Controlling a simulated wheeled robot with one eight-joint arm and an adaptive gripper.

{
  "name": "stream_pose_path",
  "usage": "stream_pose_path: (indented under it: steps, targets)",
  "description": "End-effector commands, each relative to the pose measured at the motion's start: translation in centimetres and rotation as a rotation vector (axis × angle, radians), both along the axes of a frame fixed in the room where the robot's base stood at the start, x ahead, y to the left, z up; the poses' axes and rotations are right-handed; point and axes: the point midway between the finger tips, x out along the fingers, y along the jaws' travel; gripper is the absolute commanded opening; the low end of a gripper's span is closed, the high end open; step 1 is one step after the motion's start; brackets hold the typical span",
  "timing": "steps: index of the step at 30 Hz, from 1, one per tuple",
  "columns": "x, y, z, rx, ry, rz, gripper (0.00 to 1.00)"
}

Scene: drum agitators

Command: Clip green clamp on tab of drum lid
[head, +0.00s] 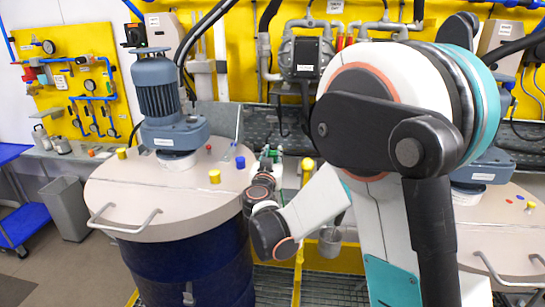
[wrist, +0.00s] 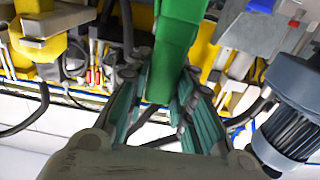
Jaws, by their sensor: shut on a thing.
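My gripper (wrist: 160,100) is shut on the green clamp (wrist: 182,45), which fills the top middle of the wrist view between the two green-padded fingers. In the head view my gripper (head: 268,168) is small and partly hidden by my wrist, just beyond the right edge of the left drum lid (head: 130,205). Only a bit of green shows there. The lid is round and beige, on a dark blue drum (head: 200,268). I cannot make out its tab for certain.
A blue motor (head: 158,95) stands on the lid, and it also shows in the wrist view (wrist: 290,105). Yellow caps (head: 214,176), a blue cap (head: 240,162) and a handle (head: 122,222) are on the lid. A second lid (head: 500,235) is at right, behind my arm.

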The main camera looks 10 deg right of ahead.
Motion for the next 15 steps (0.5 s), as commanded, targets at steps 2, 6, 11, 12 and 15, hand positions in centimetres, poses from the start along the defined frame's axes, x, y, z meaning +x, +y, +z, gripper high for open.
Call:
stream_pose_path:
  steps: [2,6,11,12,15]
  targets:
    - [0.0,0.0,-0.1,0.000,0.000,0.000,0.00]
    - [0.0,0.0,-0.5,0.000,0.000,0.000,0.00]
    - [0.0,0.0,-1.0,0.000,0.000,0.000,0.00]
    - [0.0,0.0,-1.1,0.000,0.000,0.000,0.00]
    - [0.0,0.0,-1.3,0.000,0.000,0.000,0.00]
